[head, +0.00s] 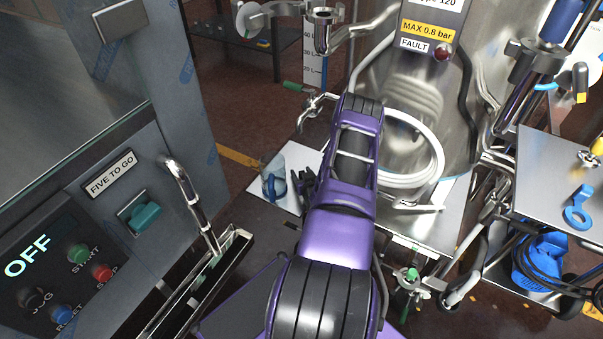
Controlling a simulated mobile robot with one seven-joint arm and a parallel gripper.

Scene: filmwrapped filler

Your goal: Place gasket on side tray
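My purple arm reaches forward through the middle of the head view. My gripper (297,188) shows only as a small dark shape left of the forearm, partly hidden by it; I cannot tell whether its fingers are open or shut. It is close to a blue item (274,186), which seems to be in or behind a clear vessel on a white sheet (296,158). A blue ring-shaped piece with a tab (577,207) lies on the metal tray (540,160) at the right. I cannot tell which blue piece is the gasket.
A grey machine with an OFF display (30,257) and a chrome handle (180,185) fills the left. A steel vessel (385,75) with a coiled white hose (432,150) stands behind my arm. Pipes and valves crowd the right. A blue device (540,262) sits below the tray.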

